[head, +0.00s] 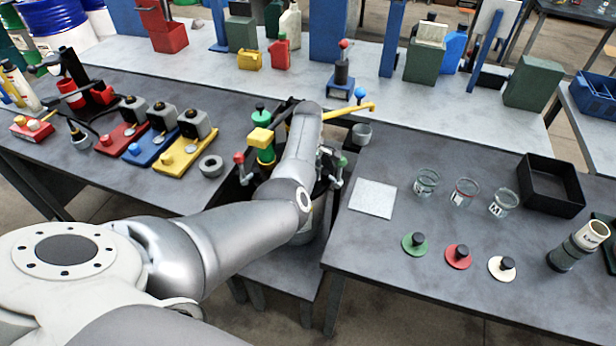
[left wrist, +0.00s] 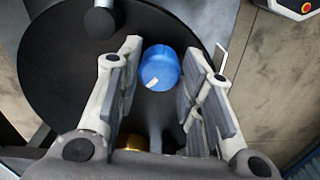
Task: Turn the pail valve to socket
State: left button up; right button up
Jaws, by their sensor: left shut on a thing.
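In the left wrist view a blue valve knob (left wrist: 160,66) with a small white mark sits between the fingers of my left gripper (left wrist: 168,85), over a round black top (left wrist: 50,62). The gripper is shut on the knob. A dark stem and a brass-coloured part (left wrist: 135,143) show nearer the camera. A yellow pipe (head: 350,110) with a blue knob (head: 360,94) sticks out behind the arm. My right gripper is not in view.
A green valve (head: 263,148) and a red knob (head: 239,157) stand close left of the arm. The right table holds glass jars (head: 426,182), coloured lids (head: 457,256) and a black tray (head: 528,200). Red, blue and yellow devices (head: 187,150) stand on the left table.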

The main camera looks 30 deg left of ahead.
pick_arm(q)
jog(key=o, duration=1)
